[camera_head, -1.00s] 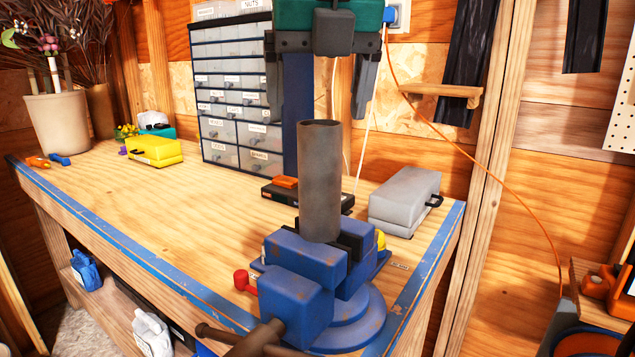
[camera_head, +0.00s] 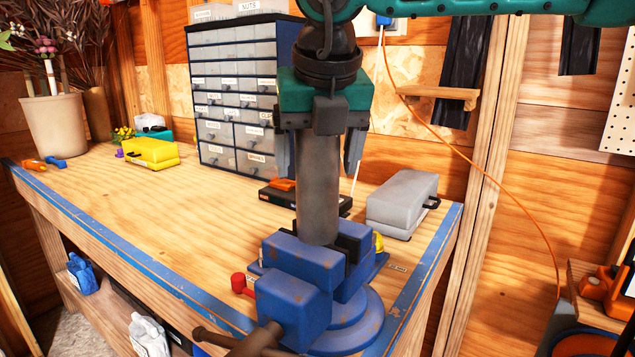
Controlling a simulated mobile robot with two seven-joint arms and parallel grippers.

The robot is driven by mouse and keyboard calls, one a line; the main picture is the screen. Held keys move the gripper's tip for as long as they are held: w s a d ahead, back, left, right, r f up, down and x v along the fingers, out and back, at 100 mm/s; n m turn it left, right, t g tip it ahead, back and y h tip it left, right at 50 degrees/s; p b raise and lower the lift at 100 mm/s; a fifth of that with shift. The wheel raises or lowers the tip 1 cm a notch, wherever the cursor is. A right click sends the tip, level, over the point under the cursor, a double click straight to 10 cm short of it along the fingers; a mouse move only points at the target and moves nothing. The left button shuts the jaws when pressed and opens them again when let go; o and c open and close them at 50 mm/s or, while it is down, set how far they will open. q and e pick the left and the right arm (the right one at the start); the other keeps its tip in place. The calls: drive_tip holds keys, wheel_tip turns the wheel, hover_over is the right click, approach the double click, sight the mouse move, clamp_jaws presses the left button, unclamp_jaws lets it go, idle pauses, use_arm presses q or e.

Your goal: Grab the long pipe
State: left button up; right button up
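The long pipe (camera_head: 318,195) is a dark grey-brown cylinder standing upright in the jaws of the blue bench vise (camera_head: 293,288). My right gripper (camera_head: 318,165) points straight down over the pipe, its two fingers apart on either side of the pipe's upper part. A gap shows between each finger and the pipe. The pipe's top end is hidden behind the gripper body. My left gripper is not in view.
The vise sits at the front right corner of the wooden workbench (camera_head: 130,205). Behind it are a black box with an orange item (camera_head: 283,184), a grey case (camera_head: 402,204) and a drawer cabinet (camera_head: 235,95). A yellow case (camera_head: 151,152) lies farther left; the bench middle is clear.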

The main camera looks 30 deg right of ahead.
drive_tip(key=c, duration=1)
